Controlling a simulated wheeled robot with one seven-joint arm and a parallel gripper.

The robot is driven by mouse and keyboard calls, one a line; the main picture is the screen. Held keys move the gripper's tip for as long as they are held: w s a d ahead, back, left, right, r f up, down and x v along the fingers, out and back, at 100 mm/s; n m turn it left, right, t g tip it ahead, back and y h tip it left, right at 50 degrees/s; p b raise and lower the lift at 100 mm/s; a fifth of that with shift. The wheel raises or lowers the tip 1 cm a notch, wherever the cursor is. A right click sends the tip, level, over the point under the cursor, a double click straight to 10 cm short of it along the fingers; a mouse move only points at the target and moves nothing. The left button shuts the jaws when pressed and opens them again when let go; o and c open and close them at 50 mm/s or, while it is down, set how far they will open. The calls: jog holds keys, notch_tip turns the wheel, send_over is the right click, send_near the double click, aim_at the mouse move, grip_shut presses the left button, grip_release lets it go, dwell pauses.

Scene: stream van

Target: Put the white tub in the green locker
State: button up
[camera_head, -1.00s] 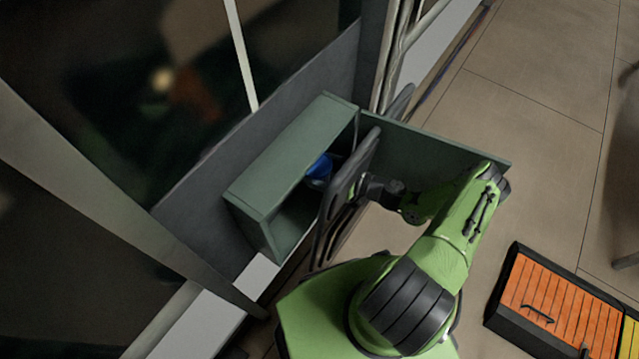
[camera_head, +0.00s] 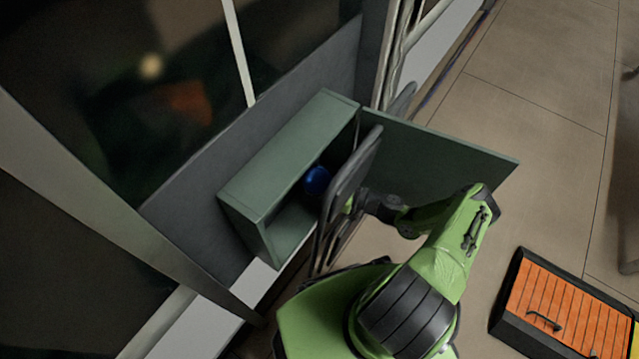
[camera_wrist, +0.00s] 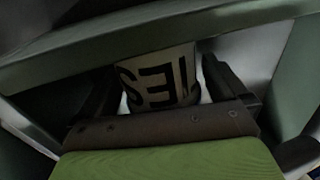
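The green locker (camera_head: 285,145) stands against the dark wall in the head view, with its door (camera_head: 450,150) swung open to the right. The white tub (camera_wrist: 158,88) shows in the wrist view, with large black letters that read upside down. My gripper (camera_wrist: 160,72) has one finger on each side of the tub, both seeming to touch it. A rounded blue thing (camera_head: 316,181) shows inside the locker. I cannot tell whether it is part of the tub.
A dark upright panel (camera_head: 350,180) stands close in front of the locker, beside my forearm. A black case with an orange slatted top (camera_head: 565,310) lies on the floor at the lower right. Floor right of the door is clear.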

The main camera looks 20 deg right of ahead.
jog(key=shift+s+d+r, duration=0.1)
jog(key=shift+d+r, duration=0.05)
jog(key=p+v, duration=0.1)
jog(key=v, duration=1)
jog(key=shift+s+d, duration=0.2)
jog(key=shift+s, duration=0.05)
